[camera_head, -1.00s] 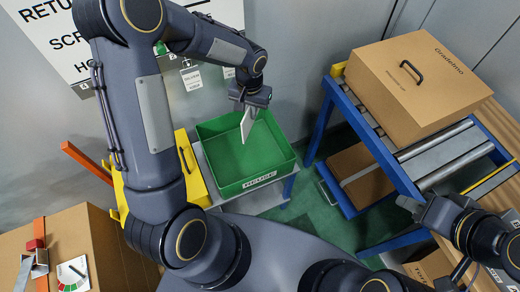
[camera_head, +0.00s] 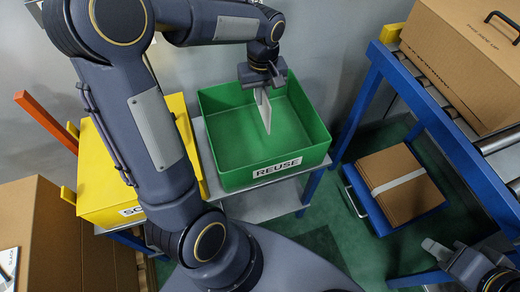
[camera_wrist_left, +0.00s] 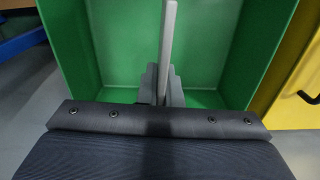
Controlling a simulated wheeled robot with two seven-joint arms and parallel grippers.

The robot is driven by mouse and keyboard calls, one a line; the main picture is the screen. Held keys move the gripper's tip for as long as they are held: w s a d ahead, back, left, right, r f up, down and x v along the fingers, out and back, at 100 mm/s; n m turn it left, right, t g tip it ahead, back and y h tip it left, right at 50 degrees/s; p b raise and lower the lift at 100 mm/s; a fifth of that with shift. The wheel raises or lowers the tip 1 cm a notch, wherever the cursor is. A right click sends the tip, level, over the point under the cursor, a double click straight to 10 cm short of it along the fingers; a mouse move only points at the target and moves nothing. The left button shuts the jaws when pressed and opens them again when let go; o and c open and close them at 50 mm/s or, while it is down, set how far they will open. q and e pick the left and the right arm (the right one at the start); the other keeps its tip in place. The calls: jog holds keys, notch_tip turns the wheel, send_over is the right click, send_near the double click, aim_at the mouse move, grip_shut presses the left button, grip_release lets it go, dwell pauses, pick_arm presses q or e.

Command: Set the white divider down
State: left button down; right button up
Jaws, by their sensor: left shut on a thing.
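The white divider (camera_head: 263,108) is a thin pale plate, held upright on edge by my left gripper (camera_head: 262,84). It hangs over the inside of the green bin (camera_head: 277,167) labelled REUSE. I cannot tell whether its lower edge touches the bin floor. In the left wrist view the divider (camera_wrist_left: 168,45) shows edge-on between the fingers of my left gripper (camera_wrist_left: 162,88), with the green bin wall (camera_wrist_left: 70,45) around it. The bin looks otherwise empty. My right gripper (camera_head: 433,249) is at the lower right, away from the bin; its fingers are not clear.
A yellow box (camera_head: 105,185) stands close left of the green bin, on the same side as my left arm. A blue-framed roller stand (camera_head: 437,115) with a large carton (camera_head: 455,60) is at the right.

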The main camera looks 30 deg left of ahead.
pick_arm(q)
jog(key=shift+n, duration=0.3)
jog(key=shift+s+a+f+b, duration=0.15)
jog(key=shift+f+b, duration=0.5)
jog(key=shift+f, duration=2.05)
jog(key=shift+s+d+f+b, duration=0.15)
jog(key=shift+f+b, duration=0.5)
jog(key=shift+f, duration=2.05)
pick_arm(e)
jog(key=shift+f, duration=1.75)
pick_arm(q)
jog(key=shift+a+f, duration=0.1)
pick_arm(e)
jog(key=shift+f, duration=0.1)
pick_arm(q)
jog(key=c, duration=1.6)
grip_release()
